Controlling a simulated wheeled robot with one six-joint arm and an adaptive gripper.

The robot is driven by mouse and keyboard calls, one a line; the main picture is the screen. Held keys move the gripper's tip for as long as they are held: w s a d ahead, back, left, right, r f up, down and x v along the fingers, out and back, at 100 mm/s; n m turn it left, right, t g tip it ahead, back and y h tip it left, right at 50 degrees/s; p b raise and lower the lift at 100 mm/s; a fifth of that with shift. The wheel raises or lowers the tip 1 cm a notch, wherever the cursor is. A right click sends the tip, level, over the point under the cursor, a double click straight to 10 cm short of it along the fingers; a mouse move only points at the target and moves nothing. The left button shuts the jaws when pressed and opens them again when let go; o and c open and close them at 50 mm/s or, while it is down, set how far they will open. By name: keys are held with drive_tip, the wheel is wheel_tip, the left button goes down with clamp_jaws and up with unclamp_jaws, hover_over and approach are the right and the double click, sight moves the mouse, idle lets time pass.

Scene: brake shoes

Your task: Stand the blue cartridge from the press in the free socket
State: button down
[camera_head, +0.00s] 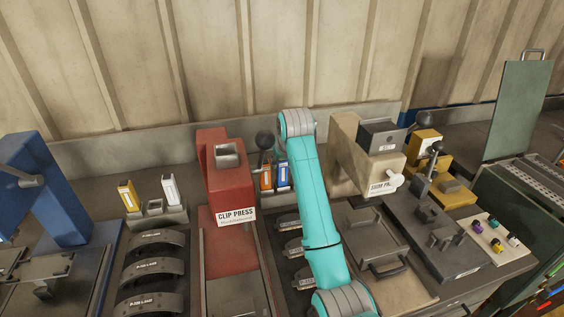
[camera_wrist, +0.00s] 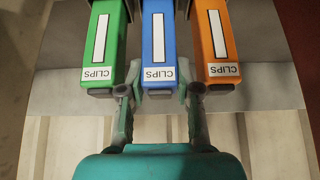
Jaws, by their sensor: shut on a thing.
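The blue cartridge (camera_wrist: 159,40) stands between a green cartridge (camera_wrist: 101,45) and an orange cartridge (camera_wrist: 216,45) in the wrist view. My gripper (camera_wrist: 160,80) is shut on the blue cartridge, one finger on each side of it. In the head view the blue cartridge (camera_head: 283,175) shows beside the orange one (camera_head: 266,177), right of the red clip press (camera_head: 230,185). My arm hides the green cartridge and my gripper there. The grey holder (camera_head: 227,154) on the press looks empty. The cartridge's lower end is hidden, so I cannot tell whether it is seated.
Left of the press, a rack has a yellow cartridge (camera_head: 129,196), a white cartridge (camera_head: 171,190) and an empty socket (camera_head: 154,207) between them. A beige press (camera_head: 350,160) stands right of my arm.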

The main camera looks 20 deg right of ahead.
drive_tip(key=shift+f, duration=0.1)
drive_tip(key=c, duration=1.1)
unclamp_jaws()
drive_tip(key=shift+s+r, duration=0.2)
drive_tip(key=shift+r, duration=0.3)
drive_tip(key=v, duration=1.1)
drive_tip(key=shift+s, duration=0.1)
